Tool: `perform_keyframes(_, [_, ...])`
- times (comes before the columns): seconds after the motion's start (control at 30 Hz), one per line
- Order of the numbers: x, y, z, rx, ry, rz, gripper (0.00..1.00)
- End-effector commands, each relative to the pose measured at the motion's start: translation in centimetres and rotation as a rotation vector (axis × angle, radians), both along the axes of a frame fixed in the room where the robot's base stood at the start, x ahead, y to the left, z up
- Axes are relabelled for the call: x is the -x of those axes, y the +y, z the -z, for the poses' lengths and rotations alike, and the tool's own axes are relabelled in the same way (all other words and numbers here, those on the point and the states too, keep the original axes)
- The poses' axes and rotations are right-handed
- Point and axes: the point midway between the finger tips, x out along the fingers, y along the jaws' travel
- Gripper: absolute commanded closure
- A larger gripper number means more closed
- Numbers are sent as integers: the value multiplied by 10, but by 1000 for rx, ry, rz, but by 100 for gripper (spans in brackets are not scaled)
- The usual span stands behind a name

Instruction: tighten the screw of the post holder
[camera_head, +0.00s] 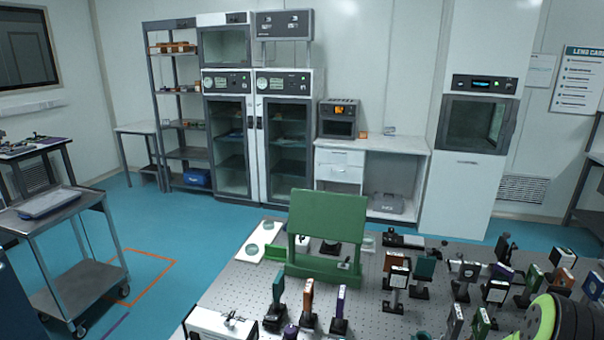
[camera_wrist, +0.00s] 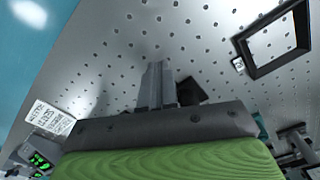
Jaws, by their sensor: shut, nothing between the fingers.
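Several post-mounted optics stand on the perforated optical table (camera_head: 225,292) in the head view, among them an orange-topped one (camera_head: 308,297) and a teal-topped one (camera_head: 424,268). I cannot tell which post holder is the task's one, and no screw is clear. In the wrist view my gripper (camera_wrist: 157,72) is shut and empty, pointing at the perforated top. A small dark block (camera_wrist: 191,92) shows just right of the fingers; I cannot tell whether they touch.
A large green panel on a stand (camera_head: 328,222) rises at the table's back. The wrist view shows a black square frame (camera_wrist: 248,56), a white label (camera_wrist: 51,118) and a device with green digits (camera_wrist: 38,160). A steel cart (camera_head: 84,225) stands left on open blue floor.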

Motion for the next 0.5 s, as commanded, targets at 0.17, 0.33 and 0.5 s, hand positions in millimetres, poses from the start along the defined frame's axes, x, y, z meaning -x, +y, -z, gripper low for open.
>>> perform_keyframes(0.17, [8,3,11,-21,29,2,100])
perform_keyframes(0.33, [8,1,11,-19,29,3,100])
perform_keyframes(0.5, [9,0,12,-17,30,4,100])
